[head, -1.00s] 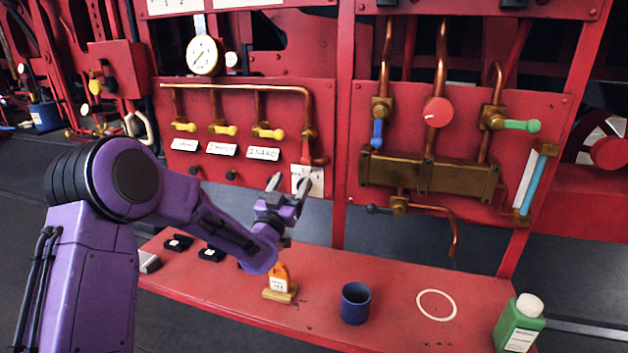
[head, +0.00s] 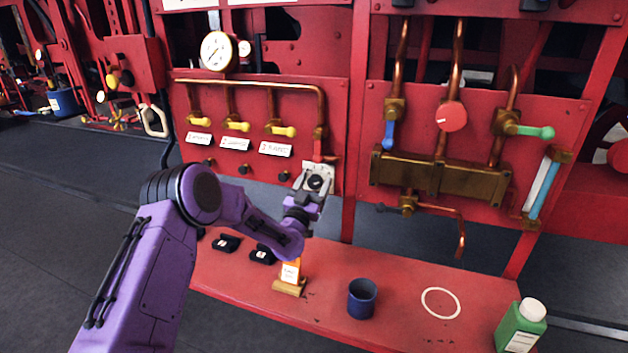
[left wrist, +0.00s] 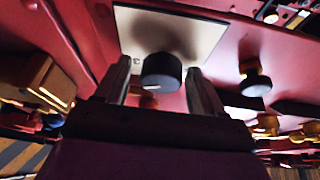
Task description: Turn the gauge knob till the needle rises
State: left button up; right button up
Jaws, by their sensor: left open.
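The black gauge knob (head: 315,182) sits on a pale square plate at the lower right of the red valve panel. My left gripper (head: 316,188) is open in front of it. In the left wrist view the knob (left wrist: 161,72) stands between the two open fingers (left wrist: 158,78), with a visible gap on each side. A pale mark shows on the knob's face. The round white gauge (head: 217,51) is at the top left of the panel; its thin dark needle is too small to read surely. My right gripper is out of view.
Yellow-handled valves (head: 237,126) and white labels (head: 234,143) lie left of the knob. A bare stretch of shelf surrounds the white ring (head: 441,303).

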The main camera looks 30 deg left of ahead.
pick_arm(q)
jog(key=shift+w+a+f, duration=0.1)
jog(key=c, duration=1)
jog(key=shift+c, duration=0.2)
jog(key=shift+f+n+y+b, duration=0.1)
jog(key=shift+n+y+b, duration=0.2)
jog(key=shift+n+b, duration=0.4)
jog(key=n+y+b, duration=0.1)
jog(key=n+y, duration=0.1)
jog(key=n, duration=0.1)
jog(key=shift+g, duration=0.3)
jog(key=n+y+b, duration=0.1)
jog(key=n, duration=0.2)
jog(key=shift+n+g+b, duration=0.3)
jog(key=shift+g, duration=0.1)
jog(key=shift+n+g+y+b, duration=0.5)
jog(key=shift+n+y, duration=0.5)
jog(key=shift+n, duration=0.9)
